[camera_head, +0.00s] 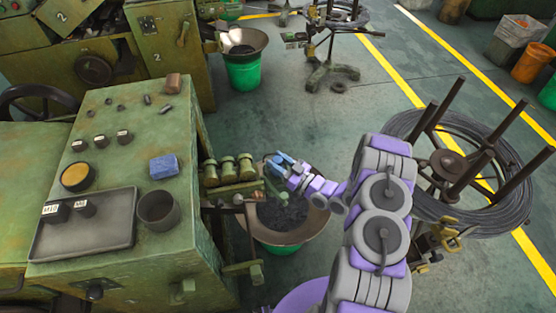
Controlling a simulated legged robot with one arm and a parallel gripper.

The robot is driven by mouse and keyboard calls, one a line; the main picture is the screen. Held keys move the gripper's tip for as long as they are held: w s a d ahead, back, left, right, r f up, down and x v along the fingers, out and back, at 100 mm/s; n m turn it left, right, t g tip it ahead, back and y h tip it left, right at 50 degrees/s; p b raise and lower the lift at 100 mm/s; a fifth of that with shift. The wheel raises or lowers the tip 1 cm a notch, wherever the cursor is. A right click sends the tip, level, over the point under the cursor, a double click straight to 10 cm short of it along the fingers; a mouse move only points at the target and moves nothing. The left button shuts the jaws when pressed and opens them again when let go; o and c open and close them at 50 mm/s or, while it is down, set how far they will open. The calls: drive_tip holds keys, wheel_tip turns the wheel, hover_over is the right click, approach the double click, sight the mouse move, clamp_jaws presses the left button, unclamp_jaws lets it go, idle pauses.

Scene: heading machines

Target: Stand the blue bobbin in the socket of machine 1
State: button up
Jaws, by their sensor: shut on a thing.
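My gripper (287,166) is shut on a small blue piece (279,158), which looks like the blue bobbin. It is held above a bowl-shaped hopper, just right of several green rollers on the near machine's side. The bobbin is small and partly hidden by my fingers, so its tilt is unclear. The near green machine (105,110) fills the left; I see no number on it, while the machine behind (175,65) is marked 2. I cannot make out the socket clearly; it may be by the rollers (228,168).
The near machine's top holds a dark tray (110,237), a grey cup (158,209), a blue block (163,166) and a brown block (173,83). The hopper (312,228) is below my gripper. A wire-coil stand (500,195) is at right. Floor beyond is partly clear.

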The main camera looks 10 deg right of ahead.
drive_tip(key=shift+f, duration=0.45)
idle(0.4)
drive_tip(key=o, duration=1.3)
drive_tip(key=p+v, duration=0.3)
drive_tip(key=v, duration=1.4)
drive_tip(key=shift+s+d+f, duration=0.1)
drive_tip(key=shift+d, duration=0.1)
